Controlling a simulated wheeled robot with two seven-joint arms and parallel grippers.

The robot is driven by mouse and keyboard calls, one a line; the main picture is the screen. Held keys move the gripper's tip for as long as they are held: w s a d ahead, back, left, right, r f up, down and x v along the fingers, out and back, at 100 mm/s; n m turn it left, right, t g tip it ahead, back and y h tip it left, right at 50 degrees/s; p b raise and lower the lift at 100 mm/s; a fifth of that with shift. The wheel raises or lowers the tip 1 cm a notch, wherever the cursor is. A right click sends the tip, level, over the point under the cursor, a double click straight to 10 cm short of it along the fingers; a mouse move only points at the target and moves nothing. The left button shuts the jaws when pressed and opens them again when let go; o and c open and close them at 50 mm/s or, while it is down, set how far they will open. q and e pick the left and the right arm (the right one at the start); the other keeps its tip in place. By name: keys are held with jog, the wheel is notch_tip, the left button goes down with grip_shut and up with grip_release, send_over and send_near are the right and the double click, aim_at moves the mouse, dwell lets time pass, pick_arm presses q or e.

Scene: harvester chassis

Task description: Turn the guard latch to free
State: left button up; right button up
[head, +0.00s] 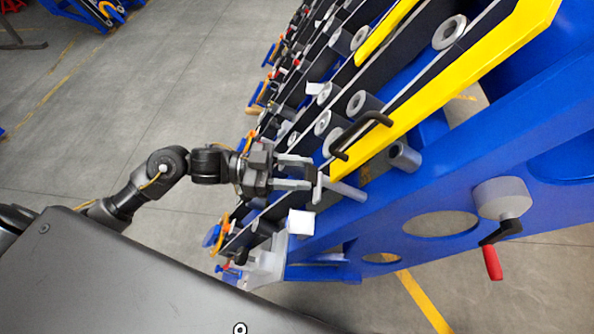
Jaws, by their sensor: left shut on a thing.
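My left gripper (311,173) reaches in from the left at the near end of the yellow guard bar (420,105). Its two grey fingers are shut on a small grey latch piece (318,190), largely hidden by the fingers. A grey pin (347,191) sticks out to the right just beside it. I cannot tell the latch's exact angle. The guard bar carries a black handle (362,132) just above and right of the gripper. My right gripper is not in view.
The blue chassis frame (560,200) with round holes fills the right side. A crank with a red handle (492,262) hangs from a grey cylinder (503,197). Rows of rollers (362,104) and dark rails run away above. Bare grey floor (170,80) lies left.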

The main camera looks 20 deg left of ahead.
pick_arm(q)
jog(key=o, duration=1)
jog(key=shift+b+v, duration=2.1)
jog(key=shift+v, duration=3.3)
jog(key=shift+w, duration=0.15)
jog(key=shift+a, duration=0.1)
